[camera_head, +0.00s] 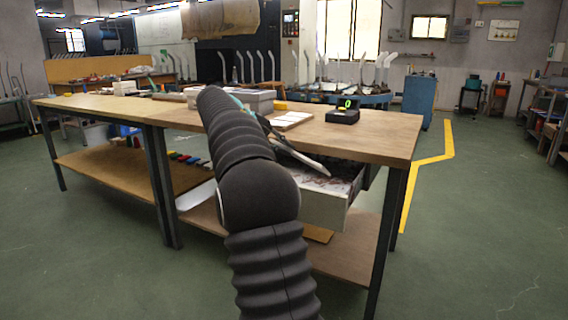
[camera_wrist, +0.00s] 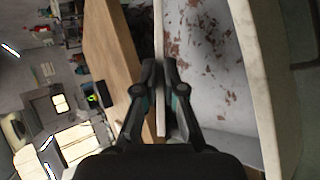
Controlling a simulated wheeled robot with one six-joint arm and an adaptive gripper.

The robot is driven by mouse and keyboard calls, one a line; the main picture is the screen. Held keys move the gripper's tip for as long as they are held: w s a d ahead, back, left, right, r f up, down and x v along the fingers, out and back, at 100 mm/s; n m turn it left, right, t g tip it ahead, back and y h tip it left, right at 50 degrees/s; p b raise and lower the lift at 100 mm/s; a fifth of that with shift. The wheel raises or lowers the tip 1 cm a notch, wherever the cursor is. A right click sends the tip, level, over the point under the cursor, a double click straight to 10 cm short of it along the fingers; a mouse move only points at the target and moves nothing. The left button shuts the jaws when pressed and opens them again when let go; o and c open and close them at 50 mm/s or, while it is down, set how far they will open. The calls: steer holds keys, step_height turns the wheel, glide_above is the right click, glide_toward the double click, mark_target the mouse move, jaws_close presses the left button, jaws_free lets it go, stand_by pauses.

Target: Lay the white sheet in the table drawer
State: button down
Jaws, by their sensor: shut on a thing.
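The white sheet (camera_head: 305,158) is a thin pale piece, tilted, slanting down to the right from my gripper (camera_head: 268,130) above the drawer in the head view. In the wrist view my gripper (camera_wrist: 162,74) is shut on the sheet, which seems to show edge-on as a narrow pale strip (camera_wrist: 158,35). The table drawer (camera_head: 325,208) is pulled open under the tabletop's front edge. Its pale inside (camera_wrist: 215,75), marked with reddish-brown patches, lies just right of the fingers in the wrist view. My arm hides part of the drawer in the head view.
The wooden tabletop (camera_head: 385,132) carries a black box with a green display (camera_head: 343,112), a white flat item (camera_head: 292,119) and a grey box (camera_head: 255,97). A lower shelf (camera_head: 345,250) runs under the drawer. The floor to the right is clear, with a yellow line.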

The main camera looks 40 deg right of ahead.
steer(key=shift+w+d+f, duration=0.7)
steer(key=shift+w+f, duration=0.05)
steer(key=shift+w, duration=0.25)
step_height(320, 180, down, 4)
steer(key=shift+b, duration=0.5)
steer(key=c, duration=1.3)
jaws_free()
steer(key=shift+f, duration=0.1)
